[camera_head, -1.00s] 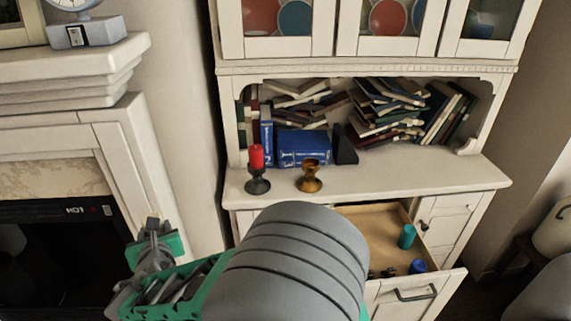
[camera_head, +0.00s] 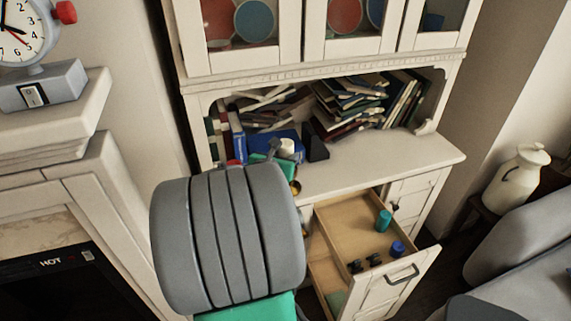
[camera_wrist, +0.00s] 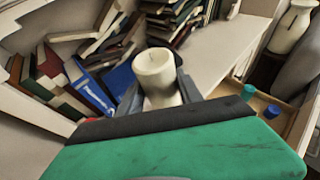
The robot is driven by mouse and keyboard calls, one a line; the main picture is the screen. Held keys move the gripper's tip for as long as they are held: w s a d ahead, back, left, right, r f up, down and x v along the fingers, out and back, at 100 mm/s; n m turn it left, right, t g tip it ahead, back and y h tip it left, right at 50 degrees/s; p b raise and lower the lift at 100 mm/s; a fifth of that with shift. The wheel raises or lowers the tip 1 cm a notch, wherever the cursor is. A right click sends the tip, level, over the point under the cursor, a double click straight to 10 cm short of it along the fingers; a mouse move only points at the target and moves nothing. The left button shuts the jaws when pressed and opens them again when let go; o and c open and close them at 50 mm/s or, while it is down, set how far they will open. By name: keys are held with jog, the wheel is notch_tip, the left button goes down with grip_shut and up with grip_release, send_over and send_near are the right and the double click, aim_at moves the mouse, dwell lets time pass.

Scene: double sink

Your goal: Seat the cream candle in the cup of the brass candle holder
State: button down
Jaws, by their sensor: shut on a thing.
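The cream candle (camera_wrist: 156,70) stands between the fingers of my gripper (camera_wrist: 158,95) in the wrist view, its round top and wick facing the camera. My gripper is shut on it. In the head view the candle (camera_head: 287,146) shows small above the hutch counter, beside my gripper (camera_head: 273,152). The brass candle holder (camera_head: 296,187) is mostly hidden behind my arm in the head view; only a bit of its brass shows below the candle. It is not visible in the wrist view. Whether the candle touches the holder cannot be told.
A red candle (camera_head: 234,162) barely shows behind my arm. Books (camera_head: 350,105) fill the hutch back. An open drawer (camera_head: 345,225) holds a teal cylinder (camera_head: 384,220) and a blue one (camera_head: 397,249). The counter's right part (camera_head: 400,165) is clear.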

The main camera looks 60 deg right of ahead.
jog(key=w+d+f, duration=0.1)
jog(key=d+f, duration=0.1)
jog(key=d, duration=0.1)
jog(key=w+d+f, duration=0.1)
jog(key=d+f, duration=0.2)
jog(key=w+d+f, duration=0.1)
jog(key=d+f, duration=0.1)
jog(key=d, duration=0.1)
jog(key=shift+w+d+f+p, duration=0.1)
jog(key=shift+f+p, duration=0.1)
jog(key=shift+p, duration=0.1)
jog(key=f, duration=0.4)
jog(key=shift+w+d+p, duration=0.1)
jog(key=shift+d+p, duration=0.15)
jog(key=shift+p, duration=0.1)
jog(key=shift+a+f, duration=0.1)
jog(key=shift+f, duration=0.3)
jog(key=c, duration=1.1)
grip_release()
jog(key=shift+f, duration=0.15)
jog(key=shift+o, duration=1.5)
jog(key=shift+w+r, duration=0.1)
jog(key=shift+r, duration=0.25)
